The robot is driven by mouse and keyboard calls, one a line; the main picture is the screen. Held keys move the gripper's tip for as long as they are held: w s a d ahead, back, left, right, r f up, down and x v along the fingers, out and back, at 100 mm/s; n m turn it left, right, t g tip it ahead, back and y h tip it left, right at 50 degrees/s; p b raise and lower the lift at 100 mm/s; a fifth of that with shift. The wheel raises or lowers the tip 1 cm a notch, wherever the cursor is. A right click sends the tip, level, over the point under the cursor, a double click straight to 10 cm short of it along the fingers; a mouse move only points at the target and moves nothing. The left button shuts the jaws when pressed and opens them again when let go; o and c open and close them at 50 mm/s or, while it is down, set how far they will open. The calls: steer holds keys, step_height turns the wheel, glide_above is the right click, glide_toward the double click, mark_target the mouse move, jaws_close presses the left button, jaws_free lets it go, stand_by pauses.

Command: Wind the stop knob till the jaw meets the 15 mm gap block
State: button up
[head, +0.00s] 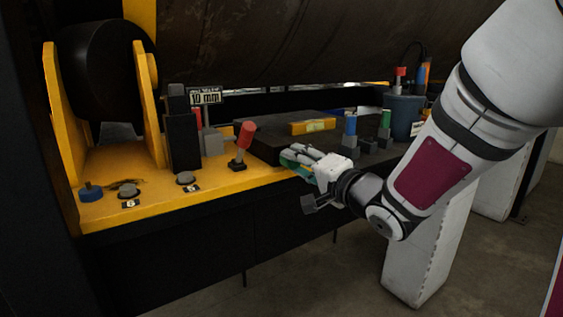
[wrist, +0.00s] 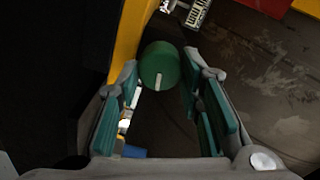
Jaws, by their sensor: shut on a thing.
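My gripper (head: 292,160) is at the front edge of the yellow bench, in front of the dark slab. In the wrist view a round green knob (wrist: 160,66) with a white mark sits between my fingertips (wrist: 160,78), and my gripper is shut on it. The knob is hidden behind my gripper in the head view. A sign (head: 205,97) reading 10 mm stands behind a black upright block (head: 182,142) and a grey block (head: 212,143). I cannot tell which part is the jaw or the gap block, nor whether they touch.
A red-topped lever (head: 244,142) stands on the yellow bench (head: 225,182) left of my gripper. Grey buttons (head: 186,178) and a blue knob (head: 90,191) sit farther left. A yellow block (head: 312,126), coloured knobs (head: 350,124) and a blue-grey bucket (head: 404,117) are behind my gripper.

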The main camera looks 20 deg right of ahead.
steer(key=shift+f, duration=0.15)
steer(key=o, duration=1.2)
steer(key=shift+c, duration=0.2)
step_height(320, 180, up, 10)
